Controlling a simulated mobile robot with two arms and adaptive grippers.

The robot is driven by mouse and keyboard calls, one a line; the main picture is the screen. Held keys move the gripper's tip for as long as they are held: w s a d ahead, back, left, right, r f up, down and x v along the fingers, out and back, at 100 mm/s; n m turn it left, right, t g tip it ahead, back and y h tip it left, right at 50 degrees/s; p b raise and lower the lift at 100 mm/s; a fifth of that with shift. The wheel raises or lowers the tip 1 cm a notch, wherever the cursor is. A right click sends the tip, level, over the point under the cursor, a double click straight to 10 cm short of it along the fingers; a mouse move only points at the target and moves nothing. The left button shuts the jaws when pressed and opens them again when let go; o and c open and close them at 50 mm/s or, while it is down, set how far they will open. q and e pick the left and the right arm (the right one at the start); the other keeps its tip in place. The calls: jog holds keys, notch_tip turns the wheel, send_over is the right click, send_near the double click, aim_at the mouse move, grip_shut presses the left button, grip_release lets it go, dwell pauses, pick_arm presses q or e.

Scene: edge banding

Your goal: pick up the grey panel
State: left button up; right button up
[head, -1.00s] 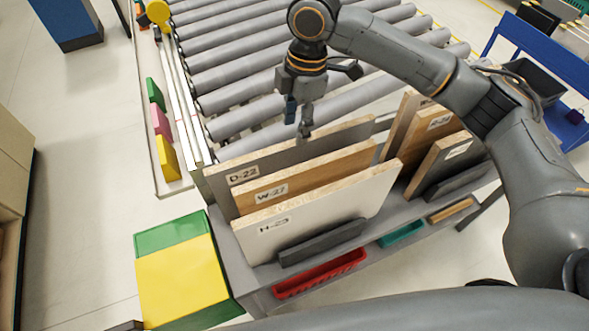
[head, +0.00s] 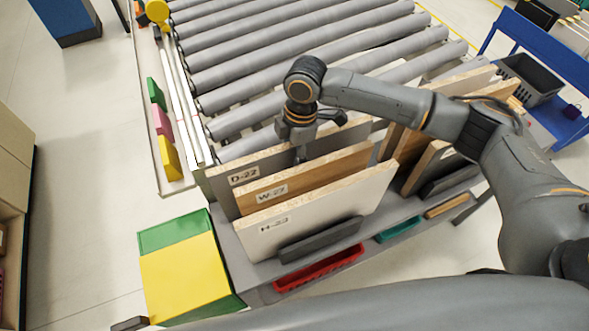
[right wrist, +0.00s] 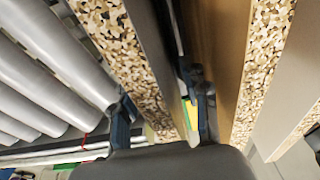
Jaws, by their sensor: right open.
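The grey panel (head: 275,165), labelled D-22, stands upright at the back of the left group in the rack. My right gripper (head: 300,153) points down at its top edge, with the fingertips partly hidden in the head view. In the right wrist view, my open right gripper (right wrist: 161,108) has one finger on each side of the grey panel's speckled chipboard edge (right wrist: 122,50). I cannot tell whether either finger touches the panel. My left gripper is not in view.
The wood-brown panel W-27 (head: 320,177) and pale panel H-23 (head: 320,212) stand close in front. More panels stand to the right. The roller conveyor (head: 235,80) lies behind the rack. A red tray (head: 318,270) sits low at the front.

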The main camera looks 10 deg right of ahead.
grip_shut()
jog(key=shift+w+r, duration=0.1)
jog(key=shift+r, duration=0.05)
